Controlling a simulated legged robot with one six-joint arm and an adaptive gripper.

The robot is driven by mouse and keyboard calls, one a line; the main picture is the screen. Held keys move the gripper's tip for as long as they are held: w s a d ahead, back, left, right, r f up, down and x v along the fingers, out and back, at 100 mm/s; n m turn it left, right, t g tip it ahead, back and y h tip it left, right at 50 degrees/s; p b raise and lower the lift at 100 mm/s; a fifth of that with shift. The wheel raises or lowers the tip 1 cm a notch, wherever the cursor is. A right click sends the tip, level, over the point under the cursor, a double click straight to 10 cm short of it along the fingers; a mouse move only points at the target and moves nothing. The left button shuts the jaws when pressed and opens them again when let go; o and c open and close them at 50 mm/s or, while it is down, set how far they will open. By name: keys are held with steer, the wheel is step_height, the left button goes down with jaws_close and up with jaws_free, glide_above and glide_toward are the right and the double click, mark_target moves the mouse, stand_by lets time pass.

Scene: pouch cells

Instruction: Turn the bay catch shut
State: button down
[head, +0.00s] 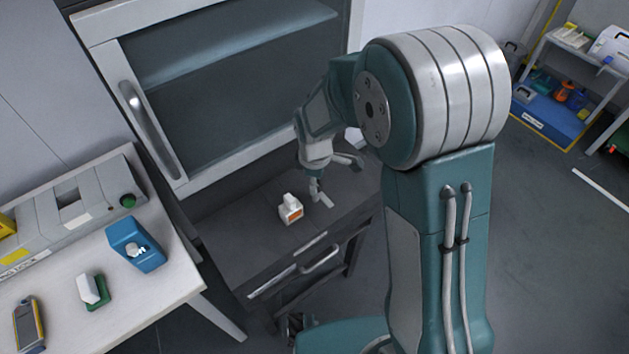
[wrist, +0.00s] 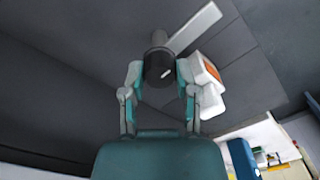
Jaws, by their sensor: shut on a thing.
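In the head view my gripper (head: 316,190) is low over the dark bench, with the pale bar (head: 326,199) just right of the fingertips. The knob itself is too small to make out there.
A white block with an orange label (head: 290,208) stands close left of my gripper; in the wrist view it (wrist: 207,72) is close beside the right finger. A glass-fronted cabinet (head: 225,90) is behind. A white table (head: 165,290) at left holds a blue box (head: 130,240).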

steer(key=shift+m, duration=0.3)
steer(key=m, duration=0.8)
steer(key=shift+d+m, duration=0.1)
steer(key=shift+m, duration=0.3)
steer(key=m, duration=0.4)
steer(key=shift+f+m, duration=0.1)
steer(key=shift+m, duration=2.1)
steer(key=shift+c, duration=1.8)
jaws_free()
